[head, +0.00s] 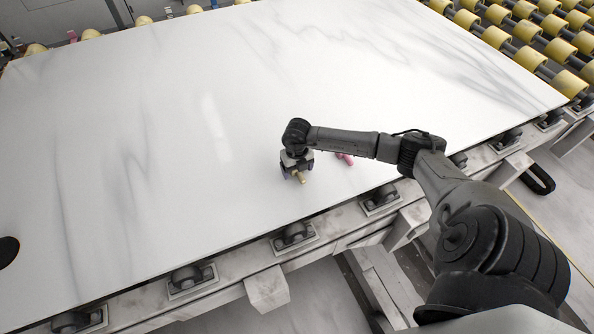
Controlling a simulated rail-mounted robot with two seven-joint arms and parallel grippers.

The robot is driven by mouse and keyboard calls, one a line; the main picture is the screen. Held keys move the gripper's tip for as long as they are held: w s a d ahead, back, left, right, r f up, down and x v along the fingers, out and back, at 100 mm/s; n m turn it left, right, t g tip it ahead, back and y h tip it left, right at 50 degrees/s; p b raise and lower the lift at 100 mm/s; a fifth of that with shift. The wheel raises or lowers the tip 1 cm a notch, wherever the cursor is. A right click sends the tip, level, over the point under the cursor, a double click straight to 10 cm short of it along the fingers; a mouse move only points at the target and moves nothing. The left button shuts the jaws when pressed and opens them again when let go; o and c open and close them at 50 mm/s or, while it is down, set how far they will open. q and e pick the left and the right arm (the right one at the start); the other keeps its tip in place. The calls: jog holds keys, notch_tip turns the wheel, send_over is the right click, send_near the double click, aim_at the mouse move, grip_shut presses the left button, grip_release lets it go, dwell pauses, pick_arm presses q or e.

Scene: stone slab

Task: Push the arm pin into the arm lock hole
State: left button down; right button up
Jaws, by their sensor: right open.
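My right gripper (297,170) is low over the white stone slab (180,120), near its front edge. It points down and is open. A small tan, pin-like piece (301,177) shows at its fingertips; I cannot tell whether it touches the fingers or the slab. A small pink piece (345,158) lies on the slab to the right, partly behind my right forearm. Neither piece can be surely told as the arm pin, and no arm lock hole can be made out. My left gripper is not in view.
A roller bed with yellow rollers (555,48) lies behind the slab at the upper right. Dark roller supports (293,236) line the pale frame along the slab's front edge. A dark round shape (8,251) shows at the left edge. Most of the slab is clear.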

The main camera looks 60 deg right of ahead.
jog(key=shift+c, duration=0.4)
jog(key=shift+r, duration=0.1)
jog(key=c, duration=1)
jog(key=shift+c, duration=0.2)
